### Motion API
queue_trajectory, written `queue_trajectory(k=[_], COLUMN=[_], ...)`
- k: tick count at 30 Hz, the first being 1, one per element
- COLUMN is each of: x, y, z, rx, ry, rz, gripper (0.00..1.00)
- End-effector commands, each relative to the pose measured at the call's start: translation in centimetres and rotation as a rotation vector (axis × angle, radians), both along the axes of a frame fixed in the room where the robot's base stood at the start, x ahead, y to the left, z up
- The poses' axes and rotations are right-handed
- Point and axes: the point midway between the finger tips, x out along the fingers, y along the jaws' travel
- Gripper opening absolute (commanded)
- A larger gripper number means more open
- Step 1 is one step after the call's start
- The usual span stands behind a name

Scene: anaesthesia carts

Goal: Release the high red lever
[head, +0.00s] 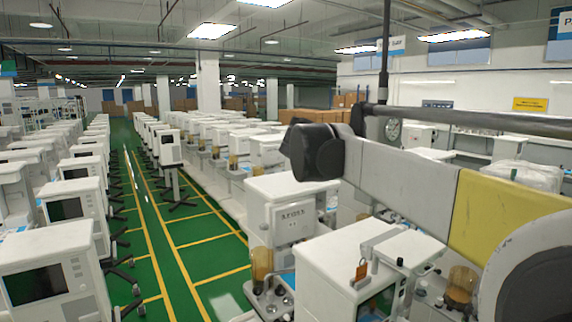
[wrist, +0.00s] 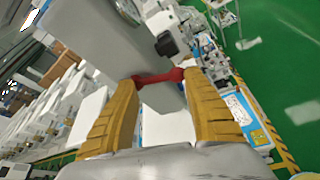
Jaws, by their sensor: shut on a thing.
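A red lever (wrist: 158,77) crosses the middle of the wrist view, in front of a grey-white housing (wrist: 112,38). My gripper (wrist: 163,84) has its two ribbed yellow fingers on either side of the lever, with the fingertips against its two ends; it is shut on the lever. A black knob (wrist: 166,44) sits just above the lever's right part. In the head view my arm stretches in from the right, and I cannot make out my gripper or the red lever there.
White carts with dark screens (head: 72,209) stand in long rows at left. White machines (head: 345,265) stand close below my arm. A dark vertical pole (head: 384,60) rises behind it.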

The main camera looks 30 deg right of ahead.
Motion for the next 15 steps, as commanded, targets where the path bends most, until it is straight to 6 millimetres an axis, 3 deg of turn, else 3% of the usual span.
queue_trajectory(k=[5, 7, 8, 15], x=[-0.1, -0.13, -0.13, -0.1], y=[0.01, 0.0, -0.01, -0.06], z=[-0.23, -0.22, -0.23, -0.09], rx=[0.003, 0.003, 0.003, 0.0], ry=[0.038, 0.046, 0.047, 0.045], rz=[-0.002, -0.003, -0.003, -0.002], gripper=[0.17, 0.01, 0.0, 0.74])
